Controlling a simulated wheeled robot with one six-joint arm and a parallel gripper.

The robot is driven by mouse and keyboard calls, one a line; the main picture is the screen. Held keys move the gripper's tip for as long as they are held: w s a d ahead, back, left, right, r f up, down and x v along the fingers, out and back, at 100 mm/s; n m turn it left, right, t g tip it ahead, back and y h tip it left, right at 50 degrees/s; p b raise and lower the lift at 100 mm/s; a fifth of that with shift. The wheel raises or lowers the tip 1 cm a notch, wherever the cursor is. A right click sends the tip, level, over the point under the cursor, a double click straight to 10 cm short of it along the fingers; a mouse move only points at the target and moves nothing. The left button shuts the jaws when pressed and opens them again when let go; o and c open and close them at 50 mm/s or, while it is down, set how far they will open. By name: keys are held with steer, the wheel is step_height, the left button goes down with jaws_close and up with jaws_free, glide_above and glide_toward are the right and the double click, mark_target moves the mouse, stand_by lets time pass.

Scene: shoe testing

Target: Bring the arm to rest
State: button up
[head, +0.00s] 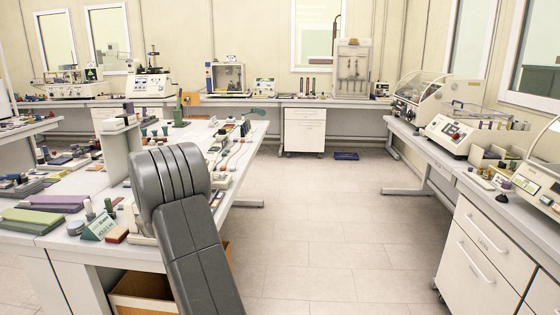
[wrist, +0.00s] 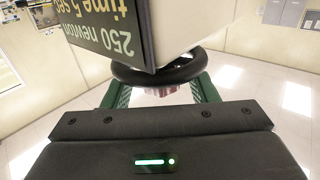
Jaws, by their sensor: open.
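My gripper (wrist: 160,84) shows in the wrist view with its two green fingers spread apart. A dark rounded part and a small pinkish piece show between the fingers; I cannot tell whether they touch them. A pale block with a dark sign (wrist: 105,30) reading "250 newton time 5 sec" upside down fills the upper middle, very close, and hides part of the view past the fingers. In the head view my grey arm rises folded in front of the left bench, and my gripper is hidden.
A right bench (head: 455,170) holds machines. A back bench (head: 255,101) holds more equipment.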

steer(key=shift+r+n+g+y+p, duration=0.15)
steer(key=shift+n+g+y+p, duration=0.95)
steer(key=shift+p, duration=2.25)
steer(key=s+d+b, duration=0.2)
steer(key=s+d, duration=0.2)
steer(key=d, duration=0.3)
steer(key=s+d+h+b, duration=0.1)
steer(key=s+d, duration=0.3)
steer(key=d, duration=0.3)
steer(key=shift+s+m+b, duration=0.3)
steer(key=shift+m+b, duration=0.05)
steer(key=shift+m, duration=0.05)
steer(key=shift+d, duration=0.2)
